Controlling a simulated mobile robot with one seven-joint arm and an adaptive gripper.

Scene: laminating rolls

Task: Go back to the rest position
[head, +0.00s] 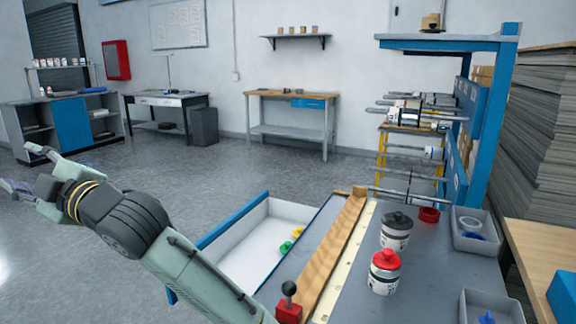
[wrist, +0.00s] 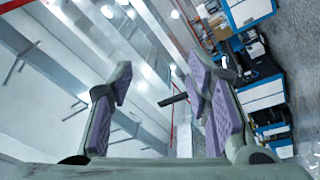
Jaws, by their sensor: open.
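My arm reaches to the left in the head view, with my gripper (head: 32,168) at its far end, raised over the open floor and clear of the workbench (head: 345,285). In the wrist view my gripper (wrist: 160,95) has its two purple-padded fingers spread apart. Nothing is between them. The wrist camera looks out sideways at the ceiling and distant cabinets.
On the bench stand a black-capped jar (head: 395,232), a red-capped jar (head: 384,272), a red ring (head: 429,215) and a grey bin (head: 475,230). A white tray (head: 250,262) holds green and yellow pieces. A blue-posted shelf (head: 490,120) rises at right. The floor (head: 230,165) is free.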

